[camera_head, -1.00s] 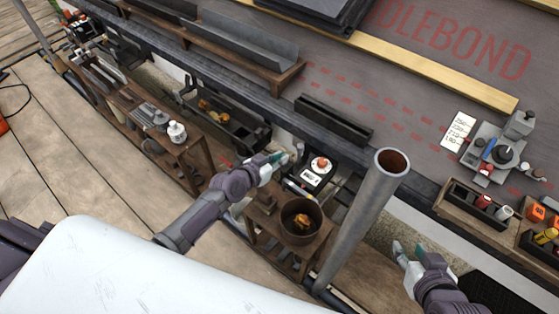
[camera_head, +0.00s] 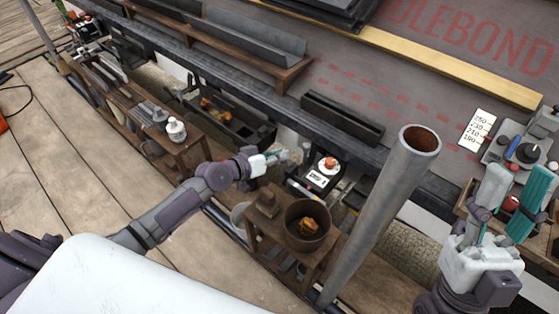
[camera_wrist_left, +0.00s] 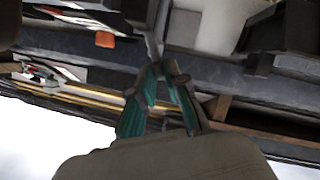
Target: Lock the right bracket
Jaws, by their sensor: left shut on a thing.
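My left gripper (camera_head: 290,156) reaches in beside the low edge of the workbench, left of a red-knobbed box. In the left wrist view its teal-padded fingers (camera_wrist_left: 163,75) converge on a narrow grey metal piece (camera_wrist_left: 153,42) and are shut on it. I cannot tell for sure whether this piece belongs to the right bracket. In the head view the held part is too small to make out. My right gripper (camera_head: 508,200) is raised at the right, its teal-padded fingers apart with nothing between them.
The box with a red knob (camera_head: 327,164) sits right of my left gripper. A round pot (camera_head: 307,224) stands on a wooden stand just in front. An upright grey pipe (camera_head: 385,205) stands between my two arms. A dark channel (camera_head: 342,120) lies on the bench edge.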

